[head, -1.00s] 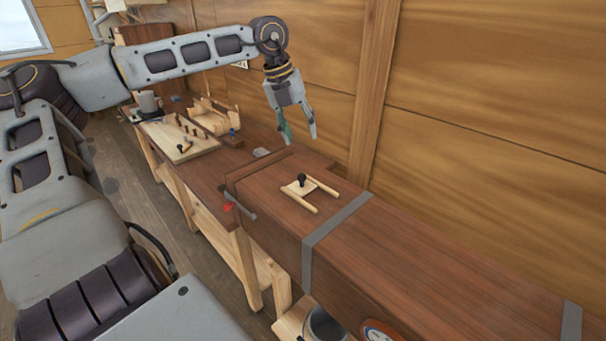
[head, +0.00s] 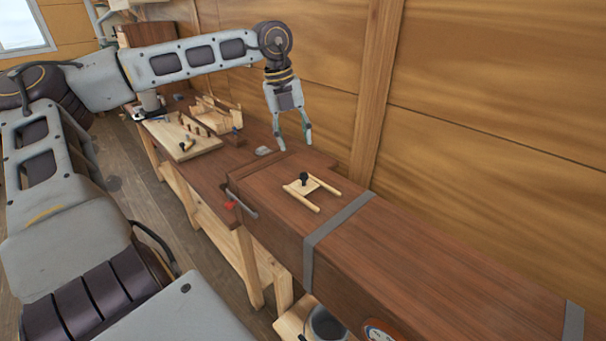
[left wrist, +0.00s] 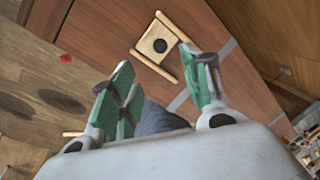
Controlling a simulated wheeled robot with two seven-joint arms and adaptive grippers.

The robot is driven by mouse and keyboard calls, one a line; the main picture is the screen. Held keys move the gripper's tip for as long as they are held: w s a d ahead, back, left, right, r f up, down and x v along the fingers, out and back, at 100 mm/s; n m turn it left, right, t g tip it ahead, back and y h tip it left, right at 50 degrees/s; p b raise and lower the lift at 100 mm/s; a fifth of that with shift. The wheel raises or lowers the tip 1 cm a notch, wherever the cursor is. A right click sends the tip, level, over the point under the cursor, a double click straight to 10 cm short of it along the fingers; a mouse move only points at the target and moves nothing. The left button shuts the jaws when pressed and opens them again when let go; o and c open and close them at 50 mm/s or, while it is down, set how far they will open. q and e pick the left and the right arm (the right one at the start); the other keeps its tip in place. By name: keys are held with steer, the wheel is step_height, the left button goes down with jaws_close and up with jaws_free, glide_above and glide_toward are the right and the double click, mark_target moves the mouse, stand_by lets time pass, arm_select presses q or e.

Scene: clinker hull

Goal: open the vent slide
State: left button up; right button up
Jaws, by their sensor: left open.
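The vent slide (head: 300,188) is a small pale wooden plate with a black knob (head: 304,178), lying between two pale wooden rails (head: 322,185) on top of the long dark wooden chest. In the left wrist view the slide (left wrist: 154,47) and its dark round knob (left wrist: 159,45) show beyond the fingers. My left gripper (head: 294,147) is open and empty, pointing down, above and behind the slide and apart from it. Its green-padded fingers also show in the left wrist view (left wrist: 165,85). My right gripper is not in view.
The long wooden chest (head: 400,260) has a grey metal strap (head: 330,228) right of the slide. A bench (head: 205,168) at left bears a pale board with pegs (head: 180,138) and a wooden rack (head: 215,115). The wooden wall with a post (head: 372,95) stands close behind.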

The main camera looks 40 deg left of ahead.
mark_target(303, 174)
arm_select(q)
steer(key=f, duration=0.2)
steer(key=w+f+p, duration=0.1)
steer(key=f, duration=0.2)
steer(key=d+f, duration=0.1)
steer(key=f, duration=0.2)
steer(key=shift+w+f+p, duration=0.15)
steer(key=shift+f+p, duration=0.1)
steer(key=shift+p, duration=0.05)
steer(key=shift+w+d+f+p, duration=0.1)
steer(key=shift+d+f+p, duration=0.05)
steer(key=shift+f, duration=0.6)
steer(key=shift+w+d+f+p, duration=0.1)
steer(key=shift+f+p, duration=0.05)
steer(key=shift+f, duration=0.55)
steer(key=shift+w+f, duration=0.1)
steer(key=shift+f, duration=0.45)
steer(key=shift+c, duration=0.5)
jaws_close()
